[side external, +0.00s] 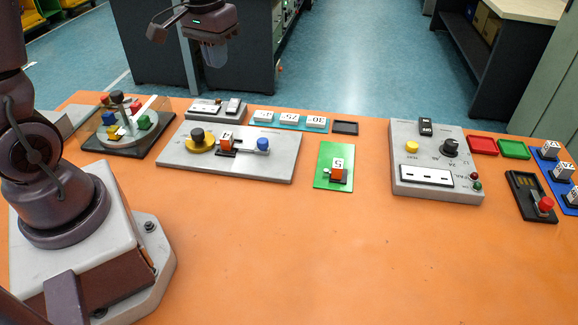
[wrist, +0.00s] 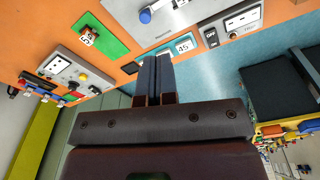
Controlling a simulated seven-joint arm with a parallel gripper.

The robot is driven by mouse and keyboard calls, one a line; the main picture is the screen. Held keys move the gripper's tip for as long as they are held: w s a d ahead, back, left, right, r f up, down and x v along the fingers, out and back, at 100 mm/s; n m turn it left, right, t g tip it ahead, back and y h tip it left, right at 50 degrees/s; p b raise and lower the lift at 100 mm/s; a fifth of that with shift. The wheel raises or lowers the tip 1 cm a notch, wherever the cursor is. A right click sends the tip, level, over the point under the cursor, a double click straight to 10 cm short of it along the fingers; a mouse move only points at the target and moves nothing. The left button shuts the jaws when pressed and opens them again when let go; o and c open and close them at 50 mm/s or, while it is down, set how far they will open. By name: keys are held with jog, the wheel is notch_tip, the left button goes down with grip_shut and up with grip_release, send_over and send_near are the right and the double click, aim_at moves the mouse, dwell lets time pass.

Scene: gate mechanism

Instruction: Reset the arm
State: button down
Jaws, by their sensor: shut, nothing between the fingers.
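My gripper (side external: 214,54) is held high above the far edge of the orange table (side external: 260,230) in the side view, pointing down and clear of everything. In the wrist view the two fingers (wrist: 153,80) lie side by side, shut with nothing between them. Below and beyond them are a grey gate panel (side external: 270,168) with a yellow disc (side external: 201,145), a black knob, an orange block marked 4 (side external: 226,142) and a blue knob (side external: 263,144). A green plate (side external: 325,180) carries an orange block marked 5 (side external: 339,170).
A turntable with coloured blocks (side external: 127,120) stands at the left. A grey control box (side external: 425,185) with a dial, red and green trays (side external: 514,149), a black switch box (side external: 525,185) and a blue rack (side external: 546,155) are at the right. The table's front middle is clear.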

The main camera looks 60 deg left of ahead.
jog(key=s+d+r+m+t, duration=0.4)
jog(key=s+d+r, duration=0.5)
jog(key=s+d, duration=0.3)
jog(key=shift+s+d+m+t, duration=0.3)
jog(key=shift+s+d+m, duration=0.1)
jog(key=shift+d, duration=0.15)
jog(key=w+a+f+n+g, duration=0.1)
jog(key=w+a+f+n, duration=0.2)
jog(key=w+a+f, duration=0.2)
jog(key=w+a+f+n+g, duration=0.1)
jog(key=w+a+f+n, duration=0.2)
jog(key=a, duration=1.1)
jog(key=w+a+f+n+g+y, duration=0.1)
jog(key=w+a+f+n+g, duration=0.1)
jog(key=w+a+f, duration=0.6)
jog(key=w+a+n, duration=0.1)
jog(key=w+a, duration=0.1)
jog(key=w, duration=0.3)
jog(key=shift+w+a+f, duration=0.25)
